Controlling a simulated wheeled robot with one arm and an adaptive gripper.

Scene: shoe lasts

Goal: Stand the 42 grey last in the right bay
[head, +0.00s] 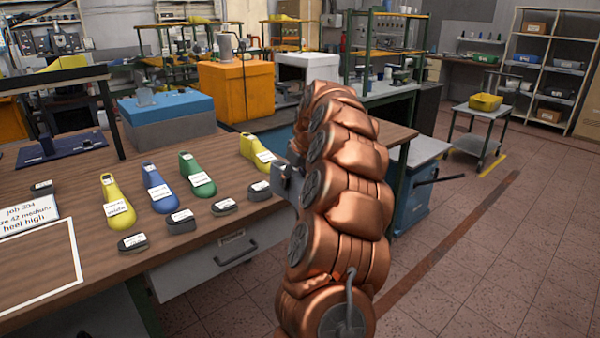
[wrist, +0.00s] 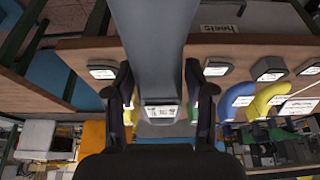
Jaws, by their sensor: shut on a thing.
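My gripper (wrist: 160,82) is shut on a grey last (wrist: 157,40), with one dark finger on each side of it. The last fills the top middle of the wrist view and has a white label, too small to read, near its lower end. A white-outlined rectangle (head: 80,249) is marked on the bench at the left and is cut off by the frame. I cannot tell which bay is the right one. A job card (head: 28,217) there reads job 204, size 42 medium, heel high.
A yellow last (head: 116,203), a blue last (head: 158,188), a green last (head: 197,176) and another yellow last (head: 256,150) lie on the bench (head: 75,180). Small labelled dark pieces (head: 181,222) line the front edge. A blue-lidded box (head: 167,112) stands behind.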

